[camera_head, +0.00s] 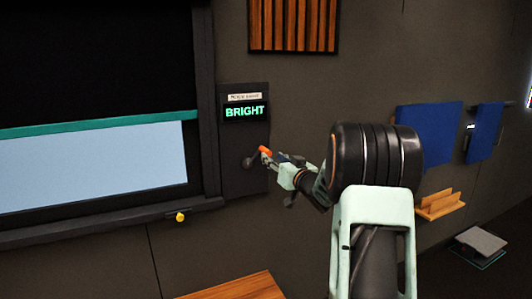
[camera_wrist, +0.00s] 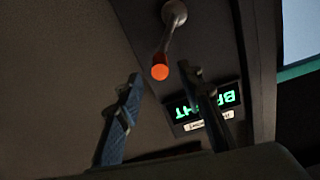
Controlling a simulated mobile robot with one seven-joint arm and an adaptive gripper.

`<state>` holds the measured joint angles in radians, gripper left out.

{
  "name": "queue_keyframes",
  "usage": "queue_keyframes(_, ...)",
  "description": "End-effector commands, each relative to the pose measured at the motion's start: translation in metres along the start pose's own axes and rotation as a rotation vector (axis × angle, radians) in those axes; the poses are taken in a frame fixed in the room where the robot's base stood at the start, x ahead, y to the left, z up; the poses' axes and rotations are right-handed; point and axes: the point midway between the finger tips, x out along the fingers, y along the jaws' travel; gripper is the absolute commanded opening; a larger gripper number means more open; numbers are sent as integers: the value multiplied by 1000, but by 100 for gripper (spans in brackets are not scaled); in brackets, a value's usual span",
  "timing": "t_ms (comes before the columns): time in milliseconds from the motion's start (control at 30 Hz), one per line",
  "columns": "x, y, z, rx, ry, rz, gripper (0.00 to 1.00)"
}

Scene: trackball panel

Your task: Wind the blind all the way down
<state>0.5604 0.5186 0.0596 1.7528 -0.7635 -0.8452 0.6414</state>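The dark blind (camera_head: 95,60) covers the upper part of the window at left, ending in a teal bottom bar (camera_head: 90,125). The pale pane (camera_head: 95,165) shows below it. A crank (camera_head: 250,161) with an orange knob (camera_head: 265,150) is on a dark panel (camera_head: 232,180) right of the window. The panel's display (camera_head: 246,111) reads BRIGHT in green. In the wrist view, the orange knob (camera_wrist: 160,72) lies just ahead of and between the fingertips. My gripper (camera_wrist: 160,80) is open, its fingers apart; whether they touch the knob I cannot tell.
A yellow knob (camera_head: 180,217) sits on the window's lower frame. A slatted wood panel (camera_head: 293,24) is above right. Blue panels (camera_head: 428,135) and a small wooden shelf (camera_head: 440,204) are farther right. A wooden surface (camera_head: 235,287) is below.

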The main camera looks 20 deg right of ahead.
Motion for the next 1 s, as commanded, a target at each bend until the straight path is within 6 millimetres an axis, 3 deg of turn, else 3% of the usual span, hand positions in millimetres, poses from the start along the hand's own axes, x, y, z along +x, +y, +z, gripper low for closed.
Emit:
queue_keyframes(200,40,-1,0,0,-1,-1,34)
queue_keyframes(400,61,0,0,0,0,0,34)
queue_keyframes(833,68,0,0,0,-1,1,34)
queue_keyframes(1000,68,0,0,0,-1,1,17)
